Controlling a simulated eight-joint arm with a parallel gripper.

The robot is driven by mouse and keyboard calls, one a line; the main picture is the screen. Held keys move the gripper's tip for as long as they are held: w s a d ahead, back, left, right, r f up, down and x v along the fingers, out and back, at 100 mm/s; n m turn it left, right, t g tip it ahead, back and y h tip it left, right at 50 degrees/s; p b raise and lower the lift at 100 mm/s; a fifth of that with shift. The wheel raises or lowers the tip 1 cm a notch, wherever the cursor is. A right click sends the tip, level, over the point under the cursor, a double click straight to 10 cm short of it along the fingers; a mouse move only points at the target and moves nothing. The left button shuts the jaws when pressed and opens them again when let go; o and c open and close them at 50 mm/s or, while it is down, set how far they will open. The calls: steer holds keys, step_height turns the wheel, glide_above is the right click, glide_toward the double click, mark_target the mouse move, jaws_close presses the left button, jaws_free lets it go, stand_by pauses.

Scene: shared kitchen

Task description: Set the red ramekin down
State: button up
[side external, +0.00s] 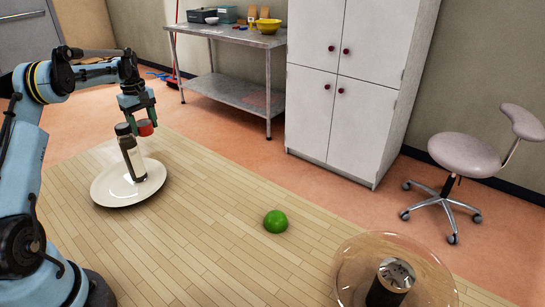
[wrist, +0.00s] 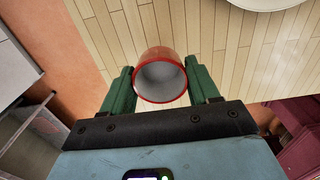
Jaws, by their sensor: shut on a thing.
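The red ramekin (side external: 146,128) is held up in the air in the side external view, above the far side of the wooden table. In the wrist view the ramekin (wrist: 160,76) shows its red rim and grey inside, and it looks empty. My gripper (side external: 139,122) is shut on it, with one green finger on each side. In the wrist view the fingers of my gripper (wrist: 160,88) press against its left and right walls. Wooden surface shows beneath it.
A white plate (side external: 103,187) bears a dark-capped bottle (side external: 128,143) close to my gripper. A green ball (side external: 275,221) lies mid-table. A clear round dish (side external: 440,290) with a dark-sided cylinder (side external: 390,283) is at front right. Bare planks (side external: 210,215) lie between.

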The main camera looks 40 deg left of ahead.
mark_target(146, 135)
steer(key=shift+a+f, duration=0.2)
steer(key=shift+a, duration=0.05)
steer(key=shift+f, duration=2)
steer(key=shift+f, duration=0.15)
steer(key=o, duration=1.1)
